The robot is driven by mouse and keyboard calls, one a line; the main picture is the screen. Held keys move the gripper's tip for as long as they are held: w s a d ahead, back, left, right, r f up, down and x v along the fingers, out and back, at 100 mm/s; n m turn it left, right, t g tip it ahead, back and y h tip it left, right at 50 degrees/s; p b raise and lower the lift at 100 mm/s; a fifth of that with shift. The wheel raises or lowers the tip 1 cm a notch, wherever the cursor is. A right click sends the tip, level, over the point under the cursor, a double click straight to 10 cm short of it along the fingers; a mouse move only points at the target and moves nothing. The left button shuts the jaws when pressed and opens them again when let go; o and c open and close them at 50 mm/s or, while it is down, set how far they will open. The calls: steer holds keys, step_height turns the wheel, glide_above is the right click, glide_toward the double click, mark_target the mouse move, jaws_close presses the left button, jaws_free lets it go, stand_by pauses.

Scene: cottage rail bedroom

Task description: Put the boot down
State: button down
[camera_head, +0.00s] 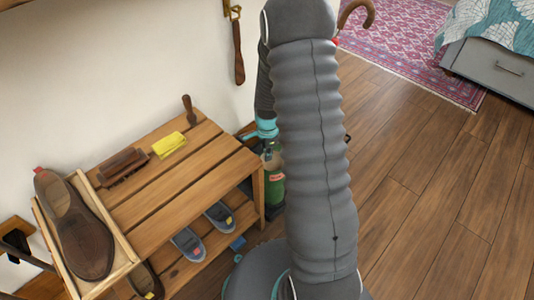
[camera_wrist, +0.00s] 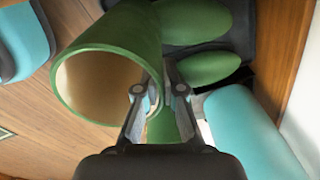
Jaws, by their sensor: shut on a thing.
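A green boot (camera_wrist: 110,60) fills the upper middle of the wrist view, its round open top facing the camera and its tan inside showing. My gripper (camera_wrist: 160,82) is shut on the right side of the boot's rim. In the head view, part of a green boot (camera_head: 274,178) with a small red label shows beside the bench, low near the floor. My arm hides much of it there. Two rounded green shapes (camera_wrist: 208,67), which look like boot toes, lie over a dark surface (camera_wrist: 245,50) in the wrist view. Whether the held boot touches that surface cannot be told.
A wooden slatted bench (camera_head: 165,195) stands left against the wall, with a brown shoe (camera_head: 72,225) in a wooden tray, a brush (camera_head: 123,165) and a yellow cloth (camera_head: 169,145). Grey slippers (camera_head: 187,243) sit on its lower shelf. The wooden floor (camera_head: 440,190) is clear at right.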

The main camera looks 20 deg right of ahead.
steer(key=shift+f, duration=0.3)
steer(key=c, duration=1.2)
jaws_free()
